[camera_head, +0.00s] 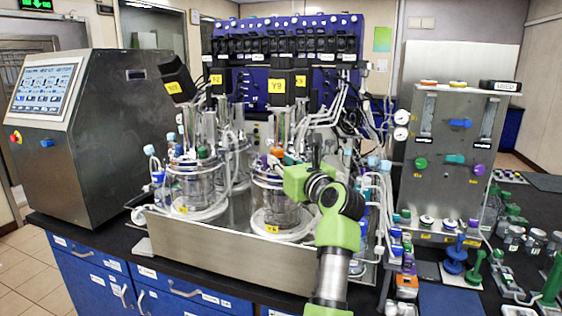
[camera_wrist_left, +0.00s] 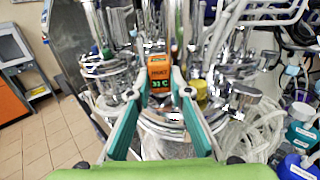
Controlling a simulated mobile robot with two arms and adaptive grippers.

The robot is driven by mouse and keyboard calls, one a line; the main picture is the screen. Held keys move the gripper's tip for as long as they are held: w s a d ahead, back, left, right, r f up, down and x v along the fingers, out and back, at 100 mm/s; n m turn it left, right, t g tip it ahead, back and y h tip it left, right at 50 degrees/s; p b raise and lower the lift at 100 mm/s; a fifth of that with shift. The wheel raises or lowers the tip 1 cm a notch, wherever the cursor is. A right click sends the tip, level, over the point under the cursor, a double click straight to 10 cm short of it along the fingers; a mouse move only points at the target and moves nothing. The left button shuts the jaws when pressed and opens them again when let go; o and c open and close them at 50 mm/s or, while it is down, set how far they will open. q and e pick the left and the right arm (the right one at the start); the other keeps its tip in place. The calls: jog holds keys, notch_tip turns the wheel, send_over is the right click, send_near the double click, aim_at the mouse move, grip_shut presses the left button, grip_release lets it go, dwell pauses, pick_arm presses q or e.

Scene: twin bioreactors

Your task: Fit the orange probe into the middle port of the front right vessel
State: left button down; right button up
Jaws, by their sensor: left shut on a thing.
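The orange probe (camera_wrist_left: 160,70) has a lit display with green digits; in the wrist view it sits upright between my left gripper's fingertips (camera_wrist_left: 161,84), which are shut on it. In the head view only a small orange part (camera_head: 289,160) shows above my green left gripper (camera_head: 296,176). The front right vessel (camera_head: 270,212) is a glass jar with a metal lid; in the wrist view its lid area (camera_wrist_left: 170,126) lies behind and below the fingers. The probe's lower end and the middle port are hidden, so I cannot tell whether they meet. My right gripper is not in view.
The front left vessel (camera_head: 196,190) stands beside it in the same steel tray (camera_head: 215,244). Tubes and tall metal parts crowd the lids. A steel pump unit (camera_head: 447,150) stands at the right, a control cabinet (camera_head: 100,125) at the left. Bottles and caps cover the right bench.

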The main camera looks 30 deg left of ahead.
pick_arm(q)
jog(key=shift+f, duration=0.2)
dwell(0.4)
jog(key=c, duration=1.8)
grip_release()
jog(key=shift+r, duration=0.1)
notch_tip(320, 180, up, 10)
jog(key=shift+f, duration=0.1)
